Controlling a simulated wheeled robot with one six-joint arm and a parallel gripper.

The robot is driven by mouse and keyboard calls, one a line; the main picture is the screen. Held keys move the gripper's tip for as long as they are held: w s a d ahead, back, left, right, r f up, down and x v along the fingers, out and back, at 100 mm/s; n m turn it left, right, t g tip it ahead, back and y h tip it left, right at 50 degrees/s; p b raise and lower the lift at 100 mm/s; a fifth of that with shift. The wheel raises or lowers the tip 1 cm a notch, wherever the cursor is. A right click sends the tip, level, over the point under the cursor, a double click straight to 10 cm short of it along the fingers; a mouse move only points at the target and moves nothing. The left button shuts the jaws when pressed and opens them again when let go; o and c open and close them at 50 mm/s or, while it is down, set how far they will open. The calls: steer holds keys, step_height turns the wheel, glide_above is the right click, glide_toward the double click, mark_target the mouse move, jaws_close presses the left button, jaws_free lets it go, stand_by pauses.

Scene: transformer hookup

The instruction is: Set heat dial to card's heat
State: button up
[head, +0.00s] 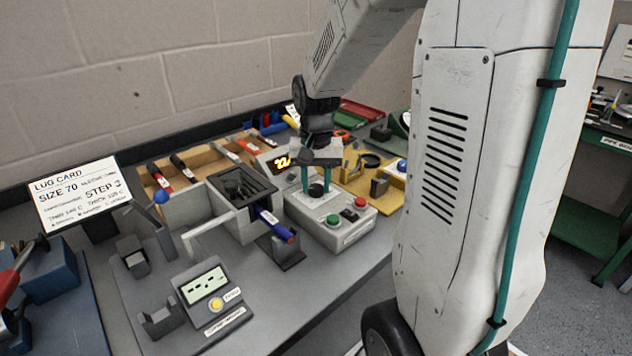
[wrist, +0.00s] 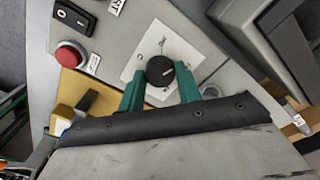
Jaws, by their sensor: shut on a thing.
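The heat dial (wrist: 160,71) is a round black knob with a light pointer line, on a white marked plate (wrist: 141,83). My gripper (wrist: 160,88) has its green fingers on either side of the dial, closed on it. In the head view my gripper (head: 319,178) reaches down onto the dial (head: 318,190) on the grey control box (head: 345,230).
The box carries a green button (head: 332,220), a red button (head: 360,202) and a black switch (wrist: 73,16). An open dark-topped box (head: 242,188) stands close left of the dial. A tester with a yellow button (head: 215,304) sits at the front.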

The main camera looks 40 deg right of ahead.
mark_target(316, 187)
steer(key=m, duration=0.5)
steer(key=shift+m, duration=0.4)
stand_by(0.4)
steer(key=o, duration=1)
step_height(316, 187, up, 8)
steer(key=shift+f, duration=0.1)
